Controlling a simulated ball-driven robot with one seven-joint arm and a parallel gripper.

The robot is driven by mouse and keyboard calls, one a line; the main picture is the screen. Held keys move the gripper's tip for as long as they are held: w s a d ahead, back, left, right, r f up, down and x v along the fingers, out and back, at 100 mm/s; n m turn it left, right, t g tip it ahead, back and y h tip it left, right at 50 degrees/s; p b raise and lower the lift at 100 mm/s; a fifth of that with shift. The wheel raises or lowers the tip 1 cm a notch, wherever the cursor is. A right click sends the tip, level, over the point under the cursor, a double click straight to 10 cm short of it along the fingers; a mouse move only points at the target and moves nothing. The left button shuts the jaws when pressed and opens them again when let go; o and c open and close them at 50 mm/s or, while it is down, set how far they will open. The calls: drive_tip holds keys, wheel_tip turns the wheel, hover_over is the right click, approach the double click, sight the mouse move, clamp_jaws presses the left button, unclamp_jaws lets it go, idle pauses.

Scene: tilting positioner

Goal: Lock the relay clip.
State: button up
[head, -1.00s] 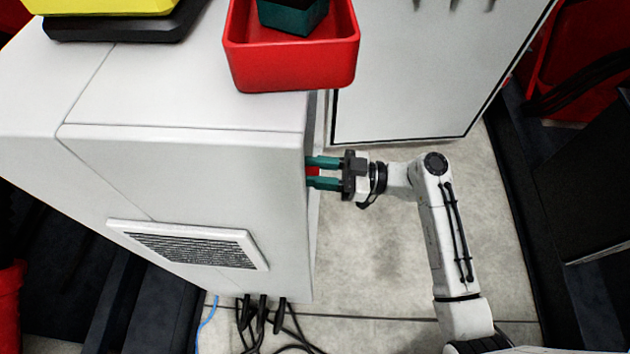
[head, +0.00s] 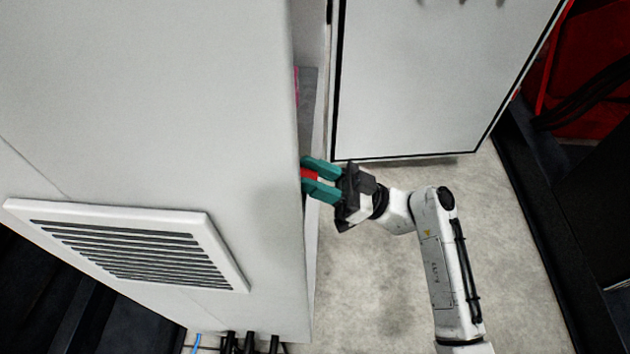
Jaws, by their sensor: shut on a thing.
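My gripper (head: 305,180) has teal fingers and reaches left into the open front of the white cabinet (head: 160,90). Its fingers are shut on a small red part, the relay clip (head: 309,174), of which only a sliver shows between them. The fingertips and the rest of the clip are hidden behind the cabinet's edge. I cannot tell from here how the clip sits or whether it is locked.
The cabinet door (head: 420,80) stands open at the upper right, close above my gripper. A vented grille (head: 125,250) is on the cabinet's side. Black cables (head: 250,342) come out below. The floor (head: 375,270) right of the cabinet is clear around my arm.

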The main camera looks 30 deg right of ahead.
drive_tip(key=shift+f, duration=0.1)
idle(0.3)
drive_tip(key=o, duration=1)
drive_tip(key=shift+c, duration=0.2)
drive_tip(key=p+v, duration=0.1)
drive_tip(key=v, duration=1)
drive_tip(key=shift+w+a, duration=0.1)
